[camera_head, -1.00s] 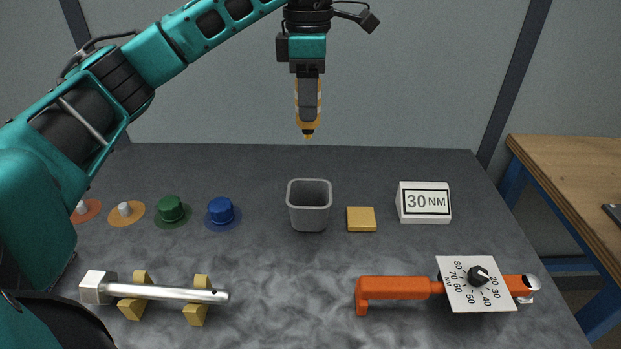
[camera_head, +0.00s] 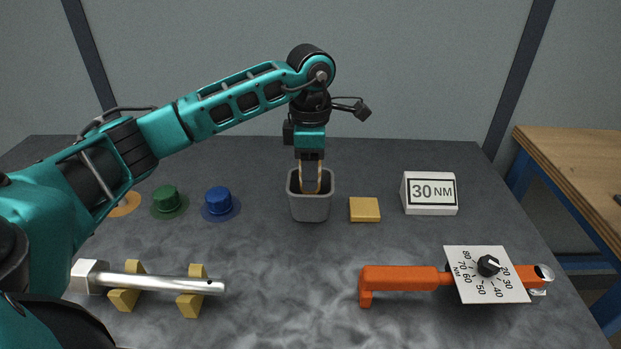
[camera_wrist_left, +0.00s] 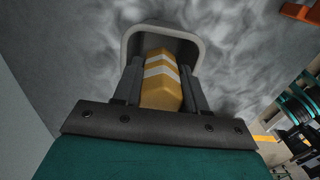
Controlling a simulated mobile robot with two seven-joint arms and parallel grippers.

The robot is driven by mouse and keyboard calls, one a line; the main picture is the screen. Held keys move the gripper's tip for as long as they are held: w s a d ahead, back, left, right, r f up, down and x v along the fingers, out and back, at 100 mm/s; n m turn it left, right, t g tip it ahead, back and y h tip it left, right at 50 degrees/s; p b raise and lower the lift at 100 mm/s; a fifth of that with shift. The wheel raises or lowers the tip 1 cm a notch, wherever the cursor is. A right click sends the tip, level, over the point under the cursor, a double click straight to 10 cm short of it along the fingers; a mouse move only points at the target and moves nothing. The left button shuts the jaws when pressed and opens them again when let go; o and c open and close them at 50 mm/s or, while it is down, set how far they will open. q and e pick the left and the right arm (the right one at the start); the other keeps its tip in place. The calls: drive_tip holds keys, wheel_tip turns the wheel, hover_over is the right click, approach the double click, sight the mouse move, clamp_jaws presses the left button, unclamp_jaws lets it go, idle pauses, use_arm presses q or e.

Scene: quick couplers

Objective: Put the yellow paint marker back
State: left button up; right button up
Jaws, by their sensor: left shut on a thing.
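The yellow paint marker (camera_wrist_left: 161,82), with white stripes, is in my left gripper (camera_head: 311,180), which points down at the grey cup (camera_head: 310,209). In the head view the gripper's fingertips and the marker are at the cup's mouth, and the marker's lower end is hidden inside the cup. In the left wrist view the fingers stand on both sides of the marker, and the cup's rim (camera_wrist_left: 128,42) lies around its far end. Whether the marker touches the cup's floor is hidden. My right gripper is not in view.
A yellow block (camera_head: 364,209) and a 30 NM sign (camera_head: 429,194) stand right of the cup. An orange torque wrench (camera_head: 405,279) lies front right. A metal bar (camera_head: 165,284) rests on yellow supports front left. Blue (camera_head: 219,202) and green (camera_head: 168,200) caps stand left.

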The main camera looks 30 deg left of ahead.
use_arm(q)
wheel_tip(320, 180, down, 2)
drive_tip(key=shift+f, duration=0.1)
drive_tip(key=shift+f, duration=0.15)
drive_tip(key=o, duration=1.1)
drive_tip(key=shift+c, duration=0.2)
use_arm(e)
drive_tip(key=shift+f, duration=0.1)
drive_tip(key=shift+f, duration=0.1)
use_arm(q)
drive_tip(key=r, duration=0.8)
drive_tip(key=r+p, duration=0.1)
drive_tip(key=r, duration=0.4)
drive_tip(key=shift+a, duration=0.3)
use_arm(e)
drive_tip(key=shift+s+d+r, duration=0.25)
use_arm(q)
drive_tip(key=shift+r, duration=0.1)
